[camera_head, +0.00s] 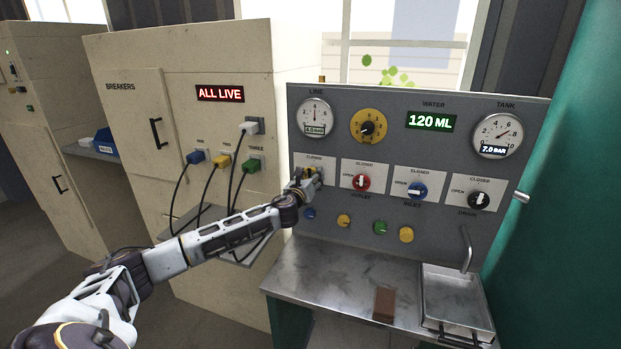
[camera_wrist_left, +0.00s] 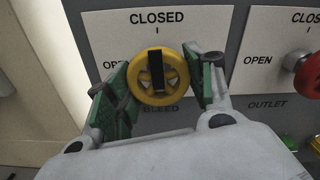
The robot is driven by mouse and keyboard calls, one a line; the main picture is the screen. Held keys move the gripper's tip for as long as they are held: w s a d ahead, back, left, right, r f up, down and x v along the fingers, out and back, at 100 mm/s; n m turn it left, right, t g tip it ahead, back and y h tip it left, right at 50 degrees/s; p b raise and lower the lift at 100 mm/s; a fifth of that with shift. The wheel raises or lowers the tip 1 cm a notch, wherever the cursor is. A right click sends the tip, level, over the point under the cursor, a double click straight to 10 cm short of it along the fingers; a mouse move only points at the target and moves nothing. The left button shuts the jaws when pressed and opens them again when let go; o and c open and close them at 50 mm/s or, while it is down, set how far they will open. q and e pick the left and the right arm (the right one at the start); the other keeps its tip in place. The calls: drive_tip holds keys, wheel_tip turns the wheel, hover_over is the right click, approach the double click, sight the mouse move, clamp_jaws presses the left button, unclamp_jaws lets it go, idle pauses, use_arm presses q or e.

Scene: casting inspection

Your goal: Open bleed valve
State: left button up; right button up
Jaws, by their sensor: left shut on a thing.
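The bleed valve (camera_wrist_left: 160,75) is a yellow round wheel with a black bar across it, on a white plate marked CLOSED above and BLEED below. The bar stands about upright, towards CLOSED. My left gripper (camera_wrist_left: 164,84) is shut on the wheel, with a green-padded finger on each side. The OPEN mark at the left of the plate is partly hidden by a finger. In the head view my left gripper (camera_head: 304,183) covers most of the valve at the left end of the valve row. My right gripper is not in view.
To the right are the red outlet valve (camera_head: 361,182), blue inlet valve (camera_head: 417,190) and black drain valve (camera_head: 479,200). Gauges and a 120 ML display (camera_head: 430,121) are above. A brown block (camera_head: 384,304) and metal sink (camera_head: 458,290) are on the bench below. The breaker cabinet's cables (camera_head: 233,188) hang left, near my arm.

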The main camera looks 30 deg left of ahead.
use_arm(q)
drive_tip(key=n, duration=0.4)
drive_tip(key=shift+b, duration=0.3)
drive_tip(key=n, duration=0.4)
drive_tip(key=shift+d+n, duration=0.15)
drive_tip(key=shift+n, duration=0.25)
drive_tip(key=n, duration=0.4)
drive_tip(key=shift+r+b, duration=0.15)
drive_tip(key=shift+b, duration=0.25)
drive_tip(key=n, duration=0.4)
drive_tip(key=shift+n, duration=0.3)
drive_tip(key=shift+r, duration=0.1)
drive_tip(key=o, duration=1)
drive_tip(key=shift+s, duration=0.1)
